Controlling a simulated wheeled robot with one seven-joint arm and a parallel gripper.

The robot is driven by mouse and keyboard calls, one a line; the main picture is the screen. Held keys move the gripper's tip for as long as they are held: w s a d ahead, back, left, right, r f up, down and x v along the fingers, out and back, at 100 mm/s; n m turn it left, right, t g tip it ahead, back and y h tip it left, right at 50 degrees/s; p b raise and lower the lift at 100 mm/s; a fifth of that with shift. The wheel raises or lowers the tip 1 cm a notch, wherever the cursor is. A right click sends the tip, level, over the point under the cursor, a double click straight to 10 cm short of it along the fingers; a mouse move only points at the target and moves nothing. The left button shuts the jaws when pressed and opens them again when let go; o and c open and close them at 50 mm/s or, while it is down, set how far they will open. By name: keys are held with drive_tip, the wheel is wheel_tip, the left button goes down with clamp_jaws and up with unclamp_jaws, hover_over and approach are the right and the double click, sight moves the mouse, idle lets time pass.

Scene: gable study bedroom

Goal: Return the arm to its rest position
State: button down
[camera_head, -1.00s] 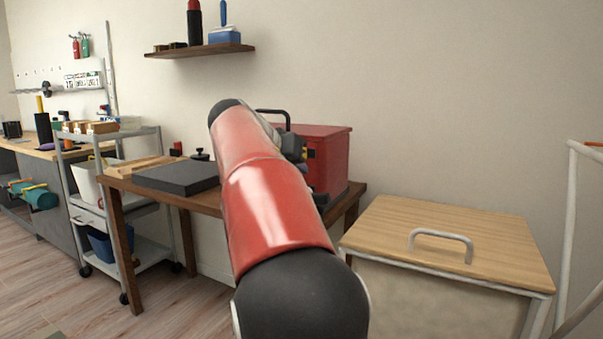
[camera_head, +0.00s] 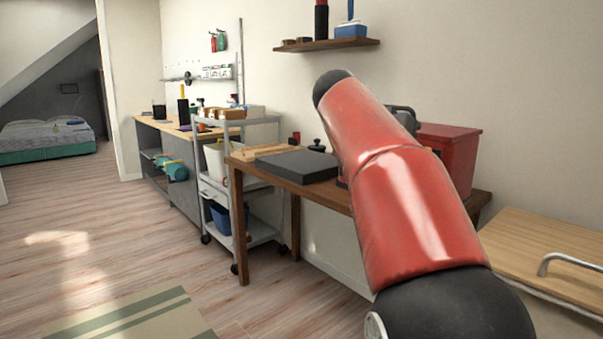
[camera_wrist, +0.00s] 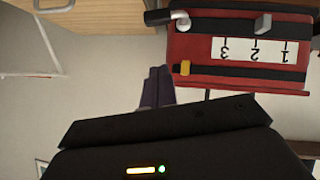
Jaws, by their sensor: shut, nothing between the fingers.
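My red arm (camera_head: 395,190) with black joints reaches forward across the right half of the head view. My gripper (camera_wrist: 158,88) shows in the wrist view as two dark fingers lying together, shut and empty. It is beside the red box-shaped unit (camera_wrist: 240,80), which carries a white strip numbered 1, 2, 3. I cannot tell the distance between them. In the head view the red unit (camera_head: 455,160) stands on a brown wooden table, partly behind my arm. My gripper is not clearly visible in that view.
The brown table (camera_head: 320,194) also bears a dark flat slab (camera_head: 300,165). A grey trolley (camera_head: 262,232) stands to its left. A wood-topped chest (camera_head: 540,250) is at the right. A shelf (camera_head: 330,45) hangs above. The floor at left is open, with a striped rug (camera_head: 130,318).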

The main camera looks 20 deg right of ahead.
drive_tip(key=shift+a, duration=0.1)
drive_tip(key=s+a+f+n+t+y+p, duration=0.3)
drive_tip(key=s+a+f+n+y+p, duration=0.4)
drive_tip(key=s+a+f, duration=1.4)
drive_tip(key=a+f+n+y, duration=0.1)
drive_tip(key=a+n+y, duration=0.1)
drive_tip(key=n+y, duration=0.2)
drive_tip(key=shift+a+f+n, duration=0.2)
drive_tip(key=shift+f+n, duration=0.2)
drive_tip(key=shift+n, duration=0.1)
